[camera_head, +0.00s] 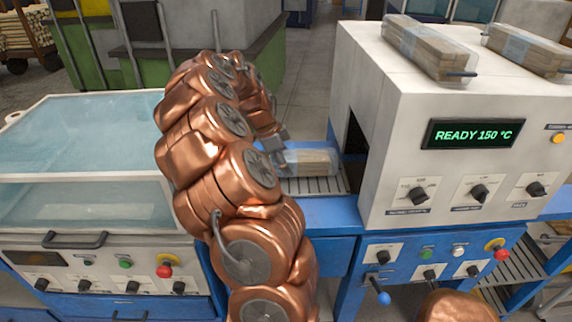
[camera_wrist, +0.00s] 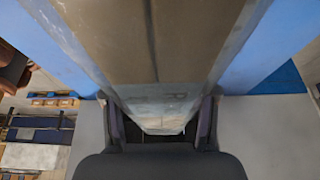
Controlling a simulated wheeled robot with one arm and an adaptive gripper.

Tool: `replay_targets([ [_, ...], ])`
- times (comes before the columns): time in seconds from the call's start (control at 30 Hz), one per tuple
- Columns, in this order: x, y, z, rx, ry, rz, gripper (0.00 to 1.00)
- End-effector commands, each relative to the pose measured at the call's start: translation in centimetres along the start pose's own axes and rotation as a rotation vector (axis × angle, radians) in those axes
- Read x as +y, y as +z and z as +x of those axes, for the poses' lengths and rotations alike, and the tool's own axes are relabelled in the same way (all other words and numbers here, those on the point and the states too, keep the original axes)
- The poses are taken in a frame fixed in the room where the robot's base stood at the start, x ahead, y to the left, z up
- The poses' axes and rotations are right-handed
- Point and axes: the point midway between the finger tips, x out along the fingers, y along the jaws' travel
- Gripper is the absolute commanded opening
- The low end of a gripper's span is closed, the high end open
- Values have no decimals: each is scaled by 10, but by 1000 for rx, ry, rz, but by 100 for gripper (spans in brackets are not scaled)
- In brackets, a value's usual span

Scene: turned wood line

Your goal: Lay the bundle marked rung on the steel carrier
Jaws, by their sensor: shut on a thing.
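A film-wrapped bundle of pale wood (camera_head: 313,162) is at the end of my arm, left of the tunnel mouth. It fills the upper middle of the wrist view (camera_wrist: 150,45). My gripper (camera_head: 281,148) is shut on it, with one finger on each side in the wrist view (camera_wrist: 160,122). The mark on the bundle is too unclear to read. A grey slatted metal bed (camera_head: 313,186) lies under the bundle; I cannot tell whether it is the steel carrier, or whether the bundle touches it. My arm hides its left part.
The white machine (camera_head: 395,110) reads "READY 150 °C" and has a dark opening (camera_head: 356,148). Two wrapped bundles (camera_head: 428,45) (camera_head: 527,50) lie on its top. A clear-lidded sealer (camera_head: 85,165) stands left of my arm. The floor behind (camera_head: 300,95) is clear.

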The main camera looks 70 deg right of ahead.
Motion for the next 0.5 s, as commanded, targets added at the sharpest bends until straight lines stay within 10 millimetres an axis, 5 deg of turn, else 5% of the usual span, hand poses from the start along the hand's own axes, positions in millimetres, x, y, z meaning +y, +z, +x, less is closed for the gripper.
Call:
replay_targets([
  [0.47, 0, 6, 13, 1, 1, -1, 2],
  [0.5, 0, 6, 13, 1, 1, -1, 60],
])
